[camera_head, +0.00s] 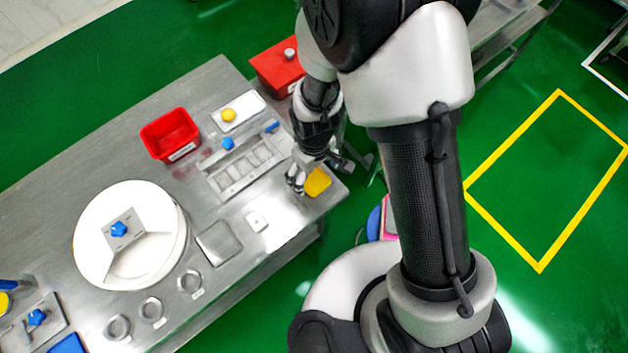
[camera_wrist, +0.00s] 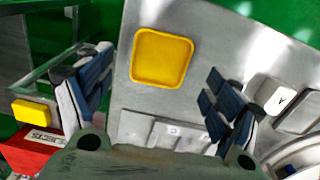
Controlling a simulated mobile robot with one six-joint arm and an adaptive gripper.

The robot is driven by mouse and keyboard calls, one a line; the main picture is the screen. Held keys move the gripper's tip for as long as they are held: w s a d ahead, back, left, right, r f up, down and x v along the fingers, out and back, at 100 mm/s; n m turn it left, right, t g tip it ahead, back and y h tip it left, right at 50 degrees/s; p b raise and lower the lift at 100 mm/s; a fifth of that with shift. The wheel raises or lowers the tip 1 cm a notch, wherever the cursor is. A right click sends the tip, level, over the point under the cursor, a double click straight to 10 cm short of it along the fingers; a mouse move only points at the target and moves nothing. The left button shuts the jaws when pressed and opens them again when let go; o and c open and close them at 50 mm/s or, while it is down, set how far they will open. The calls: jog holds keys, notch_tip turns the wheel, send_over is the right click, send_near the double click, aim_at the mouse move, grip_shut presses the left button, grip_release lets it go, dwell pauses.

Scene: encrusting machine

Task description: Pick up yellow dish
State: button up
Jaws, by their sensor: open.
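The yellow dish (camera_head: 317,182) is a small square dish with rounded corners. It lies flat near the right end of the steel table (camera_head: 225,85). In the wrist view the dish (camera_wrist: 161,58) lies between and beyond the two fingers, closer to the left finger. My gripper (camera_head: 318,170) is just beside the dish in the head view, partly over the table. In the wrist view my gripper (camera_wrist: 155,98) is open, with its fingers wide apart and nothing between them touching.
A slotted tray (camera_head: 245,165), a white tray with a yellow knob (camera_head: 238,112) and a red bin (camera_head: 170,134) stand nearby. A red box (camera_head: 278,68) is beyond the table's far edge. A small white block (camera_head: 256,221) lies left of the dish.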

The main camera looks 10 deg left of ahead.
aim_at(314, 182)
notch_tip(314, 182, down, 4)
jog(key=shift+r+b, duration=0.25)
jog(key=shift+b, duration=0.25)
jog(key=shift+r, duration=0.1)
jog(key=c, duration=1.1)
